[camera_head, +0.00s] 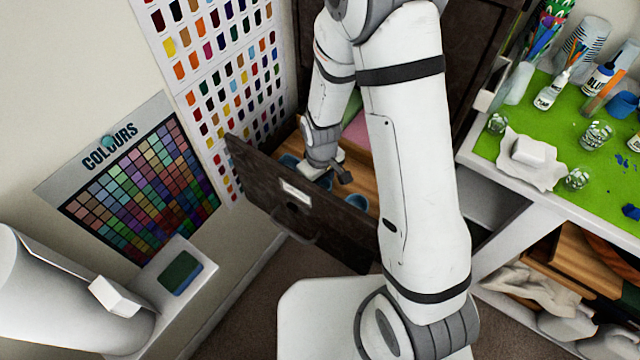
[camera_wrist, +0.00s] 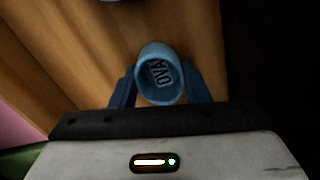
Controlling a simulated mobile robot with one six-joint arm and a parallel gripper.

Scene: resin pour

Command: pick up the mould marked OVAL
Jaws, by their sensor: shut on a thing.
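The mould marked OVAL (camera_wrist: 161,73) is a small blue cup. In the wrist view its lettering shows on the inside floor, partly cut off by the rim. My gripper (camera_wrist: 160,88) is shut on it, with one blue finger on each side. In the head view my gripper (camera_head: 334,172) is down inside an open drawer. Blue cups show around it there, at the left (camera_head: 288,161) and at the right (camera_head: 357,202). I cannot tell from the head view which one is held, or whether it touches the drawer floor.
The drawer's dark front panel (camera_head: 268,193) with a white label and handle stands close by my gripper. The drawer floor (camera_wrist: 70,55) is wood. A pink item (camera_head: 357,130) lies in the drawer. At right is a green-topped table (camera_head: 487,148) with bottles and jars.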

